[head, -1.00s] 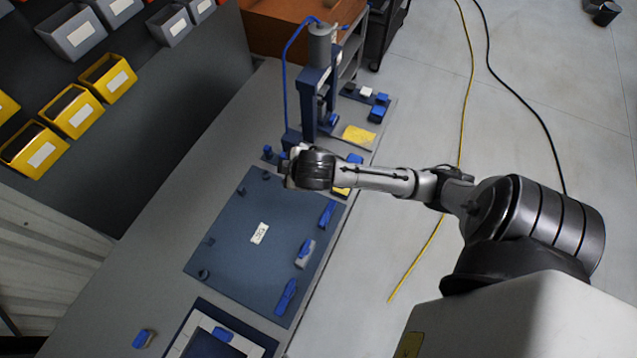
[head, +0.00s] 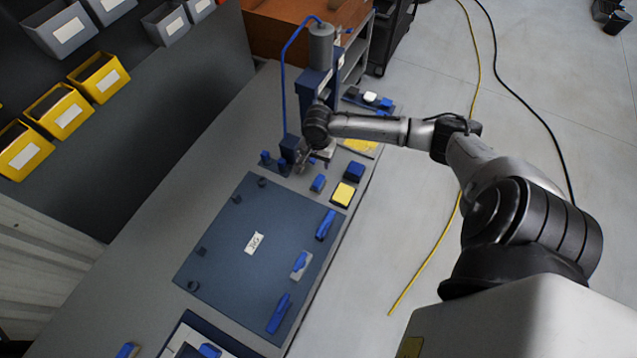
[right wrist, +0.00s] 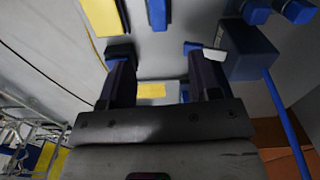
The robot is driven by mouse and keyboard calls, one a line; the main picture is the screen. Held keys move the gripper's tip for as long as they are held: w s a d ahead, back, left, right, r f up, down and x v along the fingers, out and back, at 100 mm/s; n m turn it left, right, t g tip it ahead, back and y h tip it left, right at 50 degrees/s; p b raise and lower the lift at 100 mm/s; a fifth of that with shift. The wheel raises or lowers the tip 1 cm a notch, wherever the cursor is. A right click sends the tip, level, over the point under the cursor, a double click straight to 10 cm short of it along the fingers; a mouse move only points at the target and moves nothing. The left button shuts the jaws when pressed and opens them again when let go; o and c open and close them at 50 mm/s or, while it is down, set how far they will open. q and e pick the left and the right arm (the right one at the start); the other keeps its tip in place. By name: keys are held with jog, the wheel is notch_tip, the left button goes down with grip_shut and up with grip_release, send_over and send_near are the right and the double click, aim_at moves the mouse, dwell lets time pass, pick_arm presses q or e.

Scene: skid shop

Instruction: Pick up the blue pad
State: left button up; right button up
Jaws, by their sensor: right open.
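Several small blue pieces lie on the bench, and I cannot tell for certain which is the blue pad. In the head view a blue block (head: 355,171) sits near the bench's right edge, beside a yellow pad in a dark frame (head: 343,194). A smaller blue piece (head: 318,183) lies left of them. My right gripper (head: 304,160) is at the foot of the press, above and left of these pieces. In the right wrist view its jaws (right wrist: 162,78) are apart with nothing held between them. A blue piece (right wrist: 157,14) shows beyond them. My left gripper is out of view.
The blue press (head: 318,75) stands close behind my right gripper; its blue hose (right wrist: 285,120) shows in the wrist view. A dark board (head: 225,230) with blue-handled pieces covers the bench nearer me. Yellow and grey bins (head: 62,112) hang at left.

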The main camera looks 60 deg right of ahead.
aim_at(319, 179)
jog(key=shift+m, duration=0.5)
notch_tip(319, 179, down, 8)
jog(key=shift+f+b, duration=0.2)
jog(key=shift+b, duration=0.4)
jog(key=shift+s+d+f+b, duration=0.15)
jog(key=shift+f+b, duration=0.1)
jog(key=shift+f, duration=1.1)
jog(key=shift+d+f+b, duration=0.1)
jog(key=shift+f+b, duration=0.1)
jog(key=shift+f, duration=1.15)
jog(key=shift+c, duration=0.3)
